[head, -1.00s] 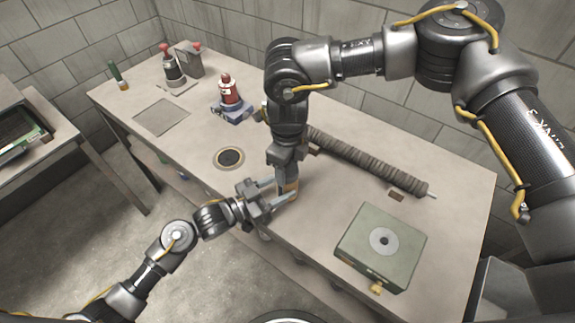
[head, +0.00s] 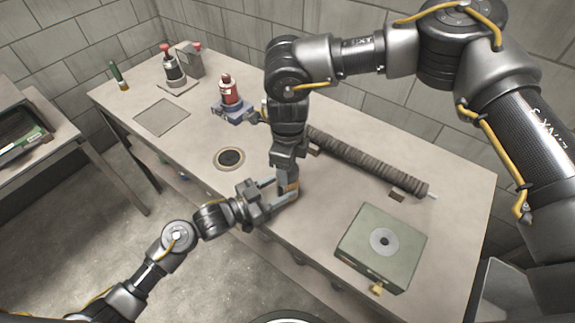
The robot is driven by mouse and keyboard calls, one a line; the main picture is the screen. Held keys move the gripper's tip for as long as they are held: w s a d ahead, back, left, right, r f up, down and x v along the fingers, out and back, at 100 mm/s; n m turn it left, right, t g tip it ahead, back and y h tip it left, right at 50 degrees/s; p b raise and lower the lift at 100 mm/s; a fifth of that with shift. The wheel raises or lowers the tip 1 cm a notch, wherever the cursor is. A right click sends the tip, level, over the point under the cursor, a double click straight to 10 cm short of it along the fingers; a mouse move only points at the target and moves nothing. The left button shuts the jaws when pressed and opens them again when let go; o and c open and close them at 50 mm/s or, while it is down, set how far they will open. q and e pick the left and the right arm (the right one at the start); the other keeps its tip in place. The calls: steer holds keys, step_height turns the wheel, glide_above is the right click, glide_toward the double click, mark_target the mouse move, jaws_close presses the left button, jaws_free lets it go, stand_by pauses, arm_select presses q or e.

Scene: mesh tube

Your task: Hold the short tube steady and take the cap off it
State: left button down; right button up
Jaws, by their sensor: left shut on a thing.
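My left gripper (head: 284,190) comes in from the left, low over the front part of the table. Its fingers are shut on the short tube (head: 292,187), of which only a small brownish part shows between them. My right gripper (head: 288,175) points straight down from above onto the same spot, right over the tube. Its fingertips overlap the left fingers in the picture, so I cannot tell whether they are open or shut. The cap is hidden by the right gripper, and I cannot tell whether it is on the tube.
A long ribbed mesh tube (head: 370,165) lies behind the grippers. A green box with a round grey disc (head: 383,241) stands at the front right. A dark ringed hole (head: 230,159) is left of the grippers. A red bottle (head: 229,91) stands on a blue-grey base farther back.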

arm_select(q)
steer(key=shift+f, duration=0.1)
arm_select(e)
steer(key=shift+r, duration=0.85)
steer(key=shift+r, duration=2.05)
arm_select(q)
steer(key=c, duration=0.5)
jaws_free()
arm_select(e)
step_height(320, 180, down, 2)
steer(key=shift+f+b, duration=0.15)
steer(key=shift+b, duration=0.95)
arm_select(q)
steer(key=shift+v, duration=6)
